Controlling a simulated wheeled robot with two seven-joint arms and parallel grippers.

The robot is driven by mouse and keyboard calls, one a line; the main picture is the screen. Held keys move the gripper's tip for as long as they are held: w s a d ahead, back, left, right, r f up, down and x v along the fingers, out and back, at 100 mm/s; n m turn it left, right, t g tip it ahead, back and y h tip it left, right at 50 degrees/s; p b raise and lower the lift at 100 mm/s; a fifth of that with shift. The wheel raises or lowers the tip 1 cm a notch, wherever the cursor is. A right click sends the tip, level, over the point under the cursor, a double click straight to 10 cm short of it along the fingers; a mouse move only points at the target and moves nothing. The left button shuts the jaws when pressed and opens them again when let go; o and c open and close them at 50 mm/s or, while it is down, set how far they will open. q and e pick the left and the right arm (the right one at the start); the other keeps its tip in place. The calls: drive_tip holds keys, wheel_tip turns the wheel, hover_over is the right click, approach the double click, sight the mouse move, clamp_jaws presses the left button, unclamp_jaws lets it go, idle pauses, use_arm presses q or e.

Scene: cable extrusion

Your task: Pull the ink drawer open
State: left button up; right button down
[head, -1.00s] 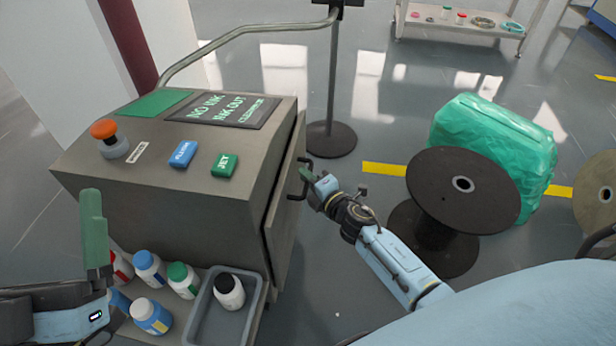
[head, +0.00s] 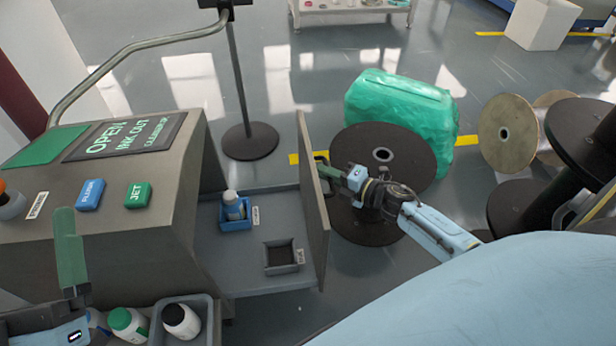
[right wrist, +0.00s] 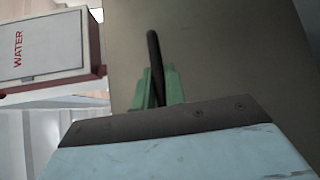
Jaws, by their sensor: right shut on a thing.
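The ink drawer (head: 250,262) stands out of the right side of the grey machine (head: 110,230). Its upright front panel (head: 313,200) is well away from the cabinet. Inside, a blue holder (head: 235,222) carries a bottle (head: 232,205), and a square dark holder (head: 282,258) looks empty. My right gripper (head: 328,172) is at the outer face of the panel, shut on the dark drawer handle (right wrist: 153,65), which shows between its green fingers in the right wrist view. My left gripper (head: 72,255) is at the lower left, partly cut off; its opening cannot be told.
The machine's display (head: 125,138) reads "OPEN" and "INK OUT". Bottles (head: 180,321) stand in a tray below the machine. A black cable reel (head: 385,155) and a green wrapped bundle (head: 400,112) are close behind my right gripper. A post stand (head: 250,140) is behind the drawer.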

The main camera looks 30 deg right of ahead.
use_arm(q)
drive_tip(key=shift+r+t, duration=0.25)
drive_tip(key=shift+t, duration=0.15)
use_arm(e)
drive_tip(key=shift+s+d, duration=0.3)
drive_tip(key=shift+d, duration=0.45)
drive_tip(key=shift+s+d, duration=0.35)
drive_tip(key=shift+d, duration=0.35)
drive_tip(key=shift+s+d, duration=0.3)
drive_tip(key=shift+d, duration=0.45)
drive_tip(key=c, duration=1.5)
unclamp_jaws()
drive_tip(key=shift+o, duration=0.2)
drive_tip(key=shift+s, duration=0.1)
